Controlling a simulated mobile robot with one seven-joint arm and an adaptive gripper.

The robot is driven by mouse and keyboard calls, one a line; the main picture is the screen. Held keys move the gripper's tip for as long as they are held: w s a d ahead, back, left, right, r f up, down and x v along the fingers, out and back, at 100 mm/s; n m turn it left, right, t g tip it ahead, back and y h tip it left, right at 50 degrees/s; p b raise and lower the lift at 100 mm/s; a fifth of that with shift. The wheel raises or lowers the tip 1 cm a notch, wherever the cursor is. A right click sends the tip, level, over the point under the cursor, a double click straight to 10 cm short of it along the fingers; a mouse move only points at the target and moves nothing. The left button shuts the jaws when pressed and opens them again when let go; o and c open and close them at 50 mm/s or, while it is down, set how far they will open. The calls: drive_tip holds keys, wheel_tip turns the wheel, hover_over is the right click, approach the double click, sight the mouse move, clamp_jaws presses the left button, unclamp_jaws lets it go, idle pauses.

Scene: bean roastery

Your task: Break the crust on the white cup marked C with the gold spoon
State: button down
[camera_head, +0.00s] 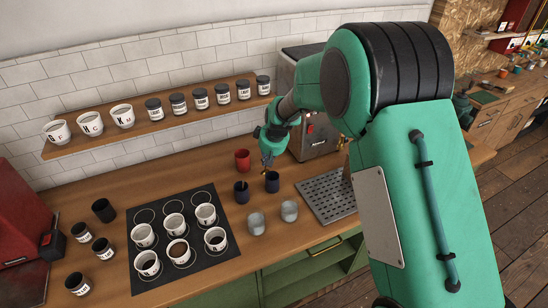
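Several white cups stand on a black mat (194,273) in two rows. Their marks are too small to read surely, so I cannot tell which is C. The front middle cup (179,257) shows a brown surface; the front left (147,268) and front right (215,245) cups look dark inside. My gripper (268,161) points down just above a dark blue cup (272,184) at the back of the counter. A small gold-coloured bit shows at its fingertips, possibly the gold spoon. Its grip is too small to make out.
Another dark blue cup (241,194), a red cup (242,160) and two grey glasses (256,223) (289,211) stand near my gripper. A metal drip tray (327,197) lies right of them. Dark jars (103,210) stand left of the mat. A wall shelf (150,128) holds cups and jars.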

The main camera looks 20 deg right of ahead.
drive_tip(key=s+a+r+g+p, duration=0.1)
drive_tip(key=s+a+p, duration=0.3)
drive_tip(key=a, duration=0.9)
drive_tip(key=s+a+r+g+p, duration=0.1)
drive_tip(key=s+a+p, duration=0.4)
drive_tip(key=a, duration=0.9)
drive_tip(key=s+a+g+p, duration=0.1)
drive_tip(key=s+a+p, duration=0.4)
drive_tip(key=a, duration=0.9)
drive_tip(key=shift+r+g, duration=0.4)
drive_tip(key=shift+s+f, duration=0.1)
drive_tip(key=shift+f, duration=0.1)
